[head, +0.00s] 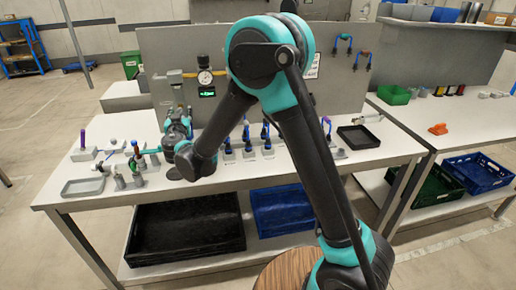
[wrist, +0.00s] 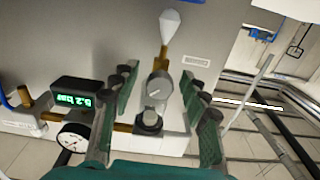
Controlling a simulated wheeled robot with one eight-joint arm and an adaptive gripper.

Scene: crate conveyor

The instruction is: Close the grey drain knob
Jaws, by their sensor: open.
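In the wrist view a grey round knob (wrist: 157,88) with a light mark on its face sits on brass pipework. A darker grey round cap (wrist: 149,122) is just below it in the picture; I cannot tell for certain which is the drain knob. My gripper (wrist: 160,77) is open, with one green-padded finger on each side of the knob and visible gaps to it. It holds nothing. In the head view my gripper (head: 177,120) is at the panel's left part, and the knob cannot be made out there.
A dial gauge (wrist: 73,137) and a green-lit pressure display (wrist: 76,98) are close to the left finger. A pale cone-shaped part (wrist: 170,25) stands beyond the knob. Several handled fixtures stand along the workbench (head: 235,179), with a grey tray (head: 83,187) at its left.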

